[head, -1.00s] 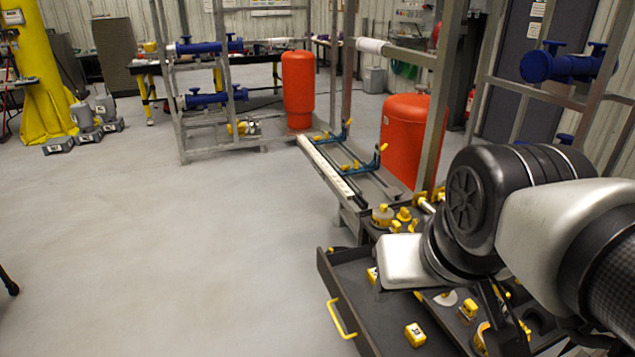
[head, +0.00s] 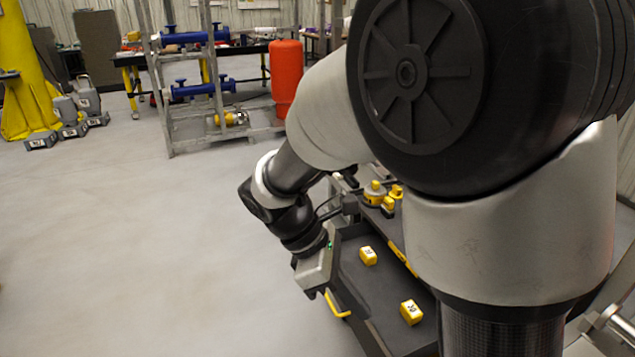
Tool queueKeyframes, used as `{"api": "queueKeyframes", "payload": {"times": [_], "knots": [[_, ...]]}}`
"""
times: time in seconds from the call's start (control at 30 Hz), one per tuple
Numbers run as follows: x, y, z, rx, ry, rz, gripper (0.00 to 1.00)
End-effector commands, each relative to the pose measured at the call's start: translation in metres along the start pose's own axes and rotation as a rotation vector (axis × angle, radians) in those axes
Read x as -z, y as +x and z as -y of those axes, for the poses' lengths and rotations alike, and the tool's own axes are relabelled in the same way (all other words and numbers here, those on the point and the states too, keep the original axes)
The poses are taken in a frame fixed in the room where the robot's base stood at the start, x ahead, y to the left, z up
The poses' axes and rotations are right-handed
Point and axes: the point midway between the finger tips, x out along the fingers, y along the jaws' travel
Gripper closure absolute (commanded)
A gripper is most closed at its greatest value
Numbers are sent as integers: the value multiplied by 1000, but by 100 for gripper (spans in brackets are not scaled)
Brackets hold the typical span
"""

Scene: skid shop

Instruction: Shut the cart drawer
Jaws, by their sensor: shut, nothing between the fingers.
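The dark cart drawer (head: 378,286) stands pulled open in the lower middle of the head view. Its yellow handle (head: 336,305) shows on the front panel, on the left side. My gripper (head: 346,294) is shut and empty, pointing down at the drawer's front panel, close above the handle. I cannot tell whether it touches the panel. My arm hides the right part of the drawer and much of the cart (head: 383,222).
Yellow fittings (head: 375,193) sit on the cart top behind the drawer. A metal rack with blue pipe pieces (head: 196,90) and a red tank (head: 286,75) stand farther back. The grey floor (head: 130,240) left of the drawer is clear.

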Motion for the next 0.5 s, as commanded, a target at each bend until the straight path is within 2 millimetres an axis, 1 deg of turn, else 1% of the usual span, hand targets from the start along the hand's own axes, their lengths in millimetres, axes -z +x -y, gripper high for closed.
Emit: {"api": "queueKeyframes", "payload": {"times": [0.03,0.27,0.3,0.47,0.5], "knots": [[22,21,-5,15,-118,74,100],[91,82,-23,80,-616,391,100],[104,93,-25,95,-701,448,100],[156,142,-29,171,-1023,683,100],[168,155,-29,195,-1099,744,100]]}}
